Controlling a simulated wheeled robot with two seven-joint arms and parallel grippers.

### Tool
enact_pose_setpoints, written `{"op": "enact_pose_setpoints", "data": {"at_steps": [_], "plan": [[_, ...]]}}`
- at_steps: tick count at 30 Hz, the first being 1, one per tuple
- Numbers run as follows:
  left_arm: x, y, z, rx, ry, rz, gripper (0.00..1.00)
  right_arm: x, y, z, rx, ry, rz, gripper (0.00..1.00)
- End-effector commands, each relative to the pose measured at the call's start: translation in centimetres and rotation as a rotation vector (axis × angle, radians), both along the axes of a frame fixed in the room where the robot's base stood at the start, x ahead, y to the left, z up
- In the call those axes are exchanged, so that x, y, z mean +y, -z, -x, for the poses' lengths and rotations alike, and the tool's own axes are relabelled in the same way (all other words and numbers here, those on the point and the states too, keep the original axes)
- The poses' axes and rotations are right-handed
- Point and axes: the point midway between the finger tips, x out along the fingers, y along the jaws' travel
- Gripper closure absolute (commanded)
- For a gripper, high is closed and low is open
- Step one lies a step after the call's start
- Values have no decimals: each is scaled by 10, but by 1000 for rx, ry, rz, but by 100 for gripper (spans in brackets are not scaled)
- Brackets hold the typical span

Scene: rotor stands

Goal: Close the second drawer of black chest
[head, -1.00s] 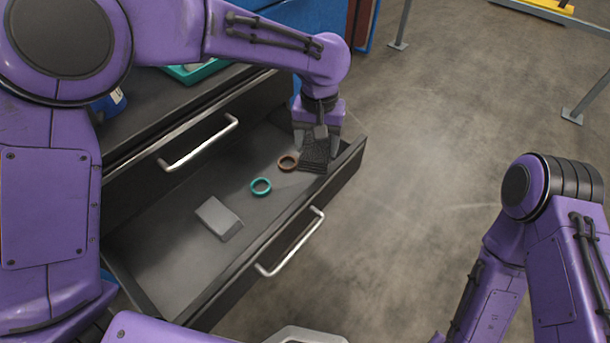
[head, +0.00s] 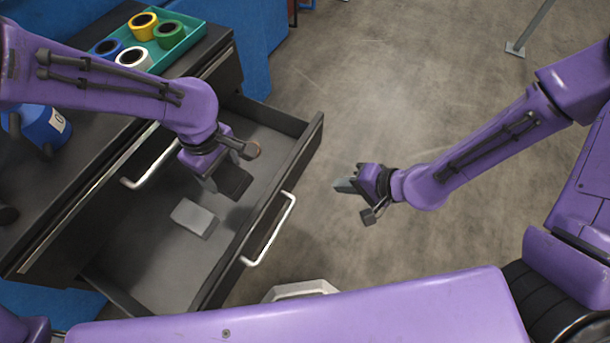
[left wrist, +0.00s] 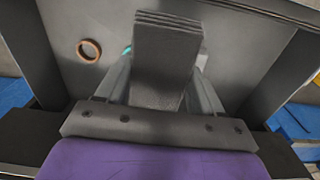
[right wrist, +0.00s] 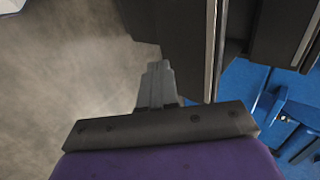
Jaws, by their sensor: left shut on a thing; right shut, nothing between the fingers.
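The black chest's lower drawer (head: 262,213) is pulled out, with a silver handle (head: 270,232) on its front. A closed drawer with its own handle (head: 152,168) is above it. My left gripper (head: 226,184) is over the open drawer, shut on a dark ribbed slab (left wrist: 166,58); the slab also shows in the head view (head: 236,182). My right gripper (head: 347,186) is shut and empty, over the floor outside the drawer front. In the right wrist view, its closed fingers (right wrist: 157,86) are left of the dark drawer edge.
A light grey block (head: 193,217) lies in the drawer, with a brown ring (left wrist: 88,51) and a partly hidden teal ring (left wrist: 127,50). A teal tray (head: 185,45) of colored rolls and a blue object (head: 45,128) are on the chest top.

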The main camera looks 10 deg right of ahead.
Motion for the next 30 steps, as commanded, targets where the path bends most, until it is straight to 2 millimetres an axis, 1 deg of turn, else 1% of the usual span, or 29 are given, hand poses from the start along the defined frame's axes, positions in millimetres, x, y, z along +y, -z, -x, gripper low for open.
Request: {"op": "enact_pose_setpoints", "data": {"at_steps": [1,12,15,20,30], "plan": [[0,5,0,0,1,0,63,5,10,-2,3,-6,3,100],[-1,12,-1,0,5,0,63,53,63,-36,3,-3,2,100],[-1,5,-1,0,6,0,63,67,59,-48,-1,-3,2,100],[-1,3,-1,0,6,0,63,81,60,-57,0,-1,1,100],[-1,3,-1,0,6,0,63,84,60,-60,1,3,1,100]]}}
